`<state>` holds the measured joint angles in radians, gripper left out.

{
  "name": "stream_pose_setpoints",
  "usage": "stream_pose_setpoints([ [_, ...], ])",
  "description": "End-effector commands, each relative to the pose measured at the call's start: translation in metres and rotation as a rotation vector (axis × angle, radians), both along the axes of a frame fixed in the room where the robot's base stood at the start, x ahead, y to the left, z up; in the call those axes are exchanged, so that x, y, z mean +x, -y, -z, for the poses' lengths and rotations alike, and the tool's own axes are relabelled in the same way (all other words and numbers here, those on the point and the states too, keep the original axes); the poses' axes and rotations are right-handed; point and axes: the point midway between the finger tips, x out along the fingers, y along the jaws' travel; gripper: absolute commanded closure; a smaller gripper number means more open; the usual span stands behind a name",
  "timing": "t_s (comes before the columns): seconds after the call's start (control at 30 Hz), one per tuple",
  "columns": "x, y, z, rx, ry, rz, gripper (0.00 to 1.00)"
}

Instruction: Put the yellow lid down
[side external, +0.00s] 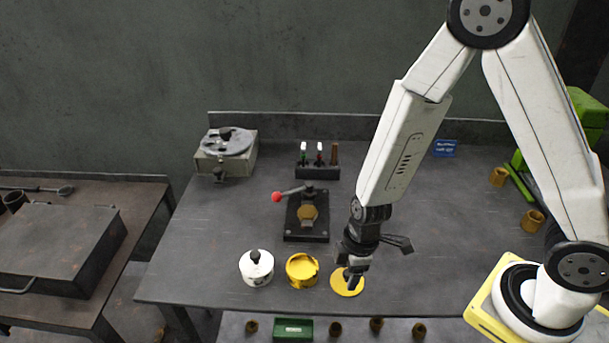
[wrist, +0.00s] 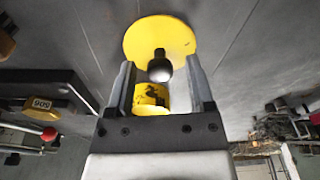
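The yellow lid (side external: 346,287) is a flat round disc near the table's front edge, right of the yellow pot (side external: 301,270). It appears to lie flat on the table. My gripper (side external: 349,273) is low over it and hides part of it. In the wrist view the lid (wrist: 150,38) shows beyond the fingertips, with its dark knob (wrist: 160,66) between the fingers of my gripper (wrist: 161,75). The fingers are open, with a gap on each side of the knob. The yellow pot (wrist: 150,97) also shows between the fingers.
A white pot with a dark knob (side external: 257,269) stands left of the yellow pot. A black lever press with a red ball handle (side external: 308,212) stands behind. A rack (side external: 318,171) and a grey machine (side external: 225,155) are at the back. Table to the lid's right is clear.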

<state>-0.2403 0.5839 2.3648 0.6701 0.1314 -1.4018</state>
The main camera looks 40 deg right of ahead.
Motion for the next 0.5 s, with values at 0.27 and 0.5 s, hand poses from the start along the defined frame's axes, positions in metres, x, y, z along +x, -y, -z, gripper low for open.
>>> stream_pose_setpoints([
  [0.27,0.0,0.0,-0.002,0.0,0.0,0.0,0.32],
  [0.5,0.0,0.0,-0.013,0.003,0.002,-0.002,0.32],
])
